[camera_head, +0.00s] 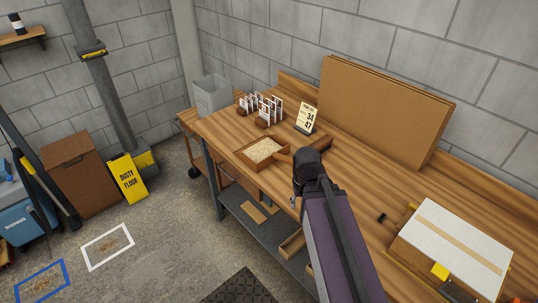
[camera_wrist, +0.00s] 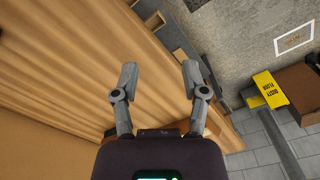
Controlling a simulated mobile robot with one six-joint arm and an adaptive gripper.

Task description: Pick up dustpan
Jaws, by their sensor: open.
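A grey bin (camera_head: 211,95), card racks (camera_head: 262,107) and a number sign (camera_head: 307,117) stand at the bench's far end. A brown board (camera_head: 385,110) leans on the wall. A white-topped box (camera_head: 455,247) sits at right. A yellow floor sign (camera_head: 128,178) stands near floor frames (camera_head: 108,246).

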